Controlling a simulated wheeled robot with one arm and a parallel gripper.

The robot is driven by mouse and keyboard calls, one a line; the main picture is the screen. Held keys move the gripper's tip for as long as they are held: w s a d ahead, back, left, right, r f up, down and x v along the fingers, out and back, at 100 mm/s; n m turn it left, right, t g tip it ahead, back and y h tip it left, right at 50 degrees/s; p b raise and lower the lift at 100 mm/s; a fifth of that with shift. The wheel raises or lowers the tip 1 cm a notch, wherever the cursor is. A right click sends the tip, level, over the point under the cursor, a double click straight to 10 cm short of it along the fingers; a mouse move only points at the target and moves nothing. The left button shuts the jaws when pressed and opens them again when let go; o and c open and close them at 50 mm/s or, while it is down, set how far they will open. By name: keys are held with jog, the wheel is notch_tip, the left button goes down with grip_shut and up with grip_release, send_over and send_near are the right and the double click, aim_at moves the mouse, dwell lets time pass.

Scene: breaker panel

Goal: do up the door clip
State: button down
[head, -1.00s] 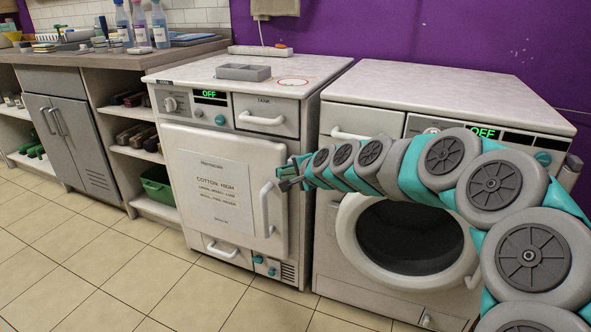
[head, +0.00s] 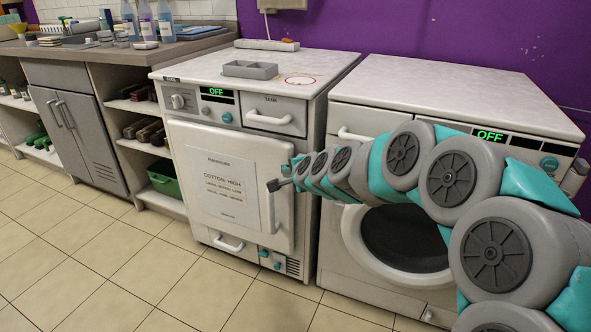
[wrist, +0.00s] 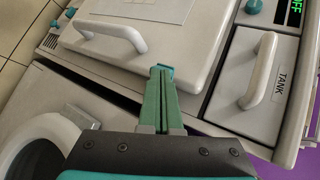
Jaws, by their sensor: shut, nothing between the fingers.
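The left machine's white door (head: 215,175) carries a paper notice and a light bar handle (head: 271,212) near its right edge. The door looks shut or nearly so; I cannot tell whether it is fully flush. My gripper (head: 270,186) is shut and empty, in front of the door's right edge by the handle's upper part. In the wrist view the green fingers (wrist: 163,70) point at the door's edge, between the door handle (wrist: 112,32) and the drawer marked TANK. A teal piece shows at the fingertips; I cannot tell if it is the clip. No clip shows clearly otherwise.
The TANK drawer handle (wrist: 262,72) sticks out beside my fingers. The right machine (head: 400,235), with a round door, stands close to the left one behind my arm. A grey tray (head: 250,69) sits on the left machine's top. The tiled floor in front is clear.

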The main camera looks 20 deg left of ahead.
jog(key=shift+w+a+p, duration=0.15)
jog(key=shift+w+a, duration=0.25)
jog(key=shift+a, duration=0.3)
jog(key=shift+w+a+p, duration=0.1)
jog(key=shift+w+a, duration=0.25)
jog(key=shift+a, duration=0.3)
jog(key=shift+w+a+p, duration=0.15)
jog(key=shift+w+a, duration=0.25)
jog(key=shift+a, duration=0.3)
jog(key=shift+w, duration=0.1)
jog(key=shift+w+d+b, duration=0.25)
jog(key=shift+d+b, duration=0.1)
jog(key=shift+d, duration=0.3)
